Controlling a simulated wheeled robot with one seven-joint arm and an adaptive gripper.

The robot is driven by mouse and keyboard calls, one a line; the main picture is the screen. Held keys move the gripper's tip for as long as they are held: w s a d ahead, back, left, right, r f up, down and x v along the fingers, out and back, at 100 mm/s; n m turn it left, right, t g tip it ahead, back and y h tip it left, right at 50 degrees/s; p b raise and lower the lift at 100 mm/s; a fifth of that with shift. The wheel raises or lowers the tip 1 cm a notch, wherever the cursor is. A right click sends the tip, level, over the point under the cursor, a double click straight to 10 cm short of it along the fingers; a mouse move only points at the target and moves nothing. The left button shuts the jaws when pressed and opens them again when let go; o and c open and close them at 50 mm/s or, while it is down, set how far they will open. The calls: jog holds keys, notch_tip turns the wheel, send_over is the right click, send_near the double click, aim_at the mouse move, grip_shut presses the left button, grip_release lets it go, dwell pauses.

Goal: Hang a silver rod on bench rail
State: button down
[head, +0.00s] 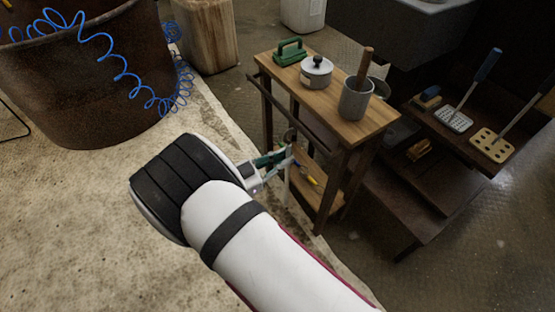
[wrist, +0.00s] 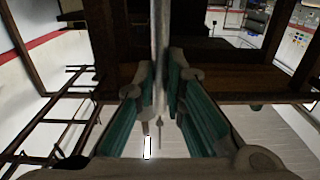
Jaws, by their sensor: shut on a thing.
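My gripper (head: 279,160) is shut on a thin silver rod (head: 287,185), which hangs roughly upright beside the wooden bench (head: 352,127). A ring-like top of the rod shows just above the fingers, close to the bench rail (head: 291,113). The rail is a dark bar along the bench's near left side. Whether the ring touches the rail, I cannot tell. In the wrist view the rod (wrist: 160,45) runs between the teal fingers of my gripper (wrist: 161,85). My fingers and arm hide part of the rod.
On the bench top stand a green-handled block (head: 290,52), a lidded pot (head: 316,72) and a grey crock (head: 356,99) with a wooden handle in it. Dark shelves (head: 440,180) with utensils stand to the right. Open floor (head: 80,220) lies left.

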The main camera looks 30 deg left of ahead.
jog(key=shift+w+d+f+b, duration=0.2)
jog(key=shift+w+d+f, duration=0.15)
jog(key=shift+w, duration=0.4)
jog(key=shift+w+d+f+b, duration=0.25)
jog(key=shift+w+d+f, duration=0.05)
jog(key=shift+w, duration=0.5)
jog(key=shift+w+d+f+b, duration=0.2)
jog(key=shift+w+d+f, duration=0.15)
jog(key=shift+w, duration=0.4)
jog(key=shift+f+b, duration=0.35)
jog(key=c, duration=1.6)
grip_release()
jog(key=shift+o, duration=0.2)
